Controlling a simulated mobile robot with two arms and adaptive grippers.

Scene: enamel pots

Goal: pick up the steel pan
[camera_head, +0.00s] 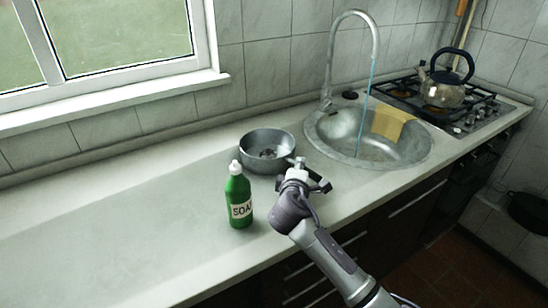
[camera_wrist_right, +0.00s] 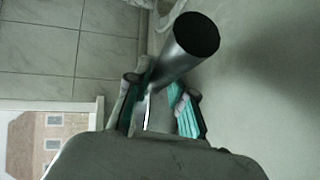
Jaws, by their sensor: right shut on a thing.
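My left gripper is not in view.
A green soap bottle (camera_head: 239,198) stands just in front of the pan, left of my right gripper. A sink (camera_head: 340,145) with running water and a yellow cloth (camera_head: 392,124) lies to the right. A kettle (camera_head: 444,88) sits on the stove. The left counter is clear.

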